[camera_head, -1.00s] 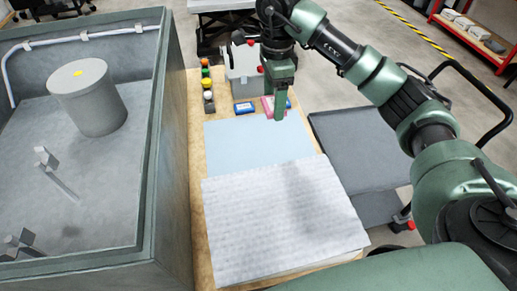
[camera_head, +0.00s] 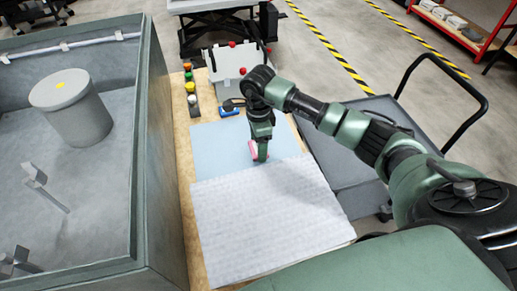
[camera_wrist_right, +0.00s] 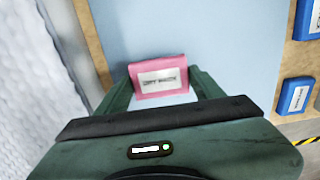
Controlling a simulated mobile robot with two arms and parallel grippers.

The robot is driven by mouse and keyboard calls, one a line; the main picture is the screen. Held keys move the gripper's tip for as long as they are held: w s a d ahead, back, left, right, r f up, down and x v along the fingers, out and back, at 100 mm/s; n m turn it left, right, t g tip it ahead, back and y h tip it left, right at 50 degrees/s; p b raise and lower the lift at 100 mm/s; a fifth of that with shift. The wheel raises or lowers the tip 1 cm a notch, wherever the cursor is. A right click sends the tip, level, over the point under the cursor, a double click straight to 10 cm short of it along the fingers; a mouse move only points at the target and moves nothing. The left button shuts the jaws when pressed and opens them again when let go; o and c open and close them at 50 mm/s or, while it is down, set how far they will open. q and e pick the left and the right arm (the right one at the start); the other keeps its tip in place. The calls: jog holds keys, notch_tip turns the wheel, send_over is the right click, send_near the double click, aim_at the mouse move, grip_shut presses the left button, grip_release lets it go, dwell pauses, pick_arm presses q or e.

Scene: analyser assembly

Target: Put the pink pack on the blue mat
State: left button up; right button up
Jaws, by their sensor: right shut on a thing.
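The pink pack (camera_head: 253,150) is between the fingers of my right gripper (camera_head: 261,157), over the right part of the light blue mat (camera_head: 213,143). In the right wrist view the pink pack (camera_wrist_right: 160,75), with a white printed label, sits between the green fingers of the right gripper (camera_wrist_right: 165,84). The blue mat (camera_wrist_right: 220,35) fills the ground behind it. I cannot tell whether the pack touches the mat or hangs just above it. My left gripper is not in view.
A white quilted sheet (camera_head: 270,215) covers the near part of the table. A large grey open tank (camera_head: 150,150) stands at the left, a dark cart (camera_head: 345,170) at the right.

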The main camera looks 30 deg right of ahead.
notch_tip(320, 180, down, 3)
jog(key=shift+r, duration=0.15)
jog(key=shift+f, duration=0.25)
jog(key=o, duration=1.4)
jog(key=shift+c, duration=0.2)
jog(key=shift+r, duration=0.4)
notch_tip(320, 180, up, 12)
jog(key=b, duration=0.2)
jog(key=shift+f, duration=0.25)
